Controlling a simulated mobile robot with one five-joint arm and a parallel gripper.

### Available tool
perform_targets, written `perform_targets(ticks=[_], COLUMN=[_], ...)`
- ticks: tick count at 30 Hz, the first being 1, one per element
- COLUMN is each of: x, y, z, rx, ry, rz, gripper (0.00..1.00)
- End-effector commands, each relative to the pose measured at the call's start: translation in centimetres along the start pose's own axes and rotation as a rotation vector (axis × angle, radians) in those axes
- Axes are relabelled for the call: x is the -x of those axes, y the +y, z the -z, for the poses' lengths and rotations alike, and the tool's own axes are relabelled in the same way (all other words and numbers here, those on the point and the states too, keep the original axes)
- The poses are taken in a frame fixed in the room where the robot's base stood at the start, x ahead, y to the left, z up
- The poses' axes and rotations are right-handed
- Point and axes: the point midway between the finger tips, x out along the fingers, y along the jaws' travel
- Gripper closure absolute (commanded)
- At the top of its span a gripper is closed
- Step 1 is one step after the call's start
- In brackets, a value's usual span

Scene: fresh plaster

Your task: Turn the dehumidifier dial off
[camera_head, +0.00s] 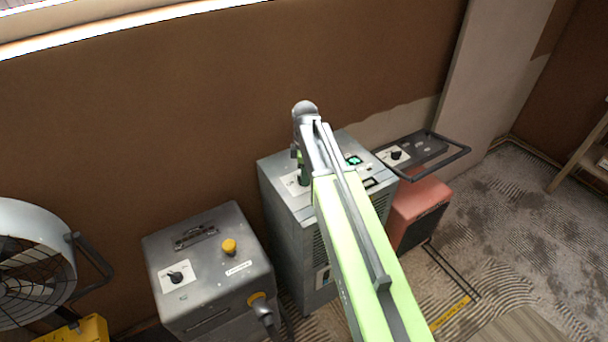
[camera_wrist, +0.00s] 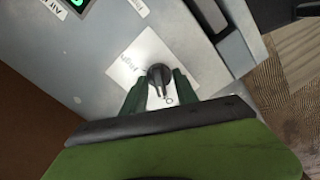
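The dehumidifier appears to be the tall grey cabinet (camera_head: 285,240) with a small lit green display (camera_head: 354,160) on top. Its dial (camera_wrist: 159,74) is a dark round knob on a white label plate (camera_wrist: 122,66) reading "High" on one side. A pale pointer on the knob faces the bottom of the wrist view, near a small round mark. My gripper (camera_wrist: 162,82) has its green fingers on either side of the dial, apart, with narrow gaps visible. In the head view my gripper (camera_head: 303,172) is low over the cabinet top, and the arm hides part of the panel.
A grey box (camera_head: 210,270) with its own black knob and a yellow button stands left. A fan (camera_head: 32,265) is at far left. A red unit (camera_head: 415,208) with a dark handle frame stands right. The wall is close behind; the right floor is mostly clear.

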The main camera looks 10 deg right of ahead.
Motion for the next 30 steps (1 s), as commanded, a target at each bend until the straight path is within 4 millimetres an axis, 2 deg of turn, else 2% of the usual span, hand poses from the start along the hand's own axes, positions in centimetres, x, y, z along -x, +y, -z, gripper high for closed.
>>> perform_targets(ticks=[5,8,24,27,30], x=[1.5,3.2,15.2,16.8,17.5], y=[0.0,0.0,-0.1,-0.1,-0.1], z=[0.0,0.0,0.0,0.0,0.0], rx=[-0.001,-0.001,0.0,0.0,0.0], ry=[0.0,0.0,0.0,0.0,0.0], rz=[-0.001,-0.001,0.0,0.001,0.001], gripper=[0.65,0.65,0.65,0.65,0.65])
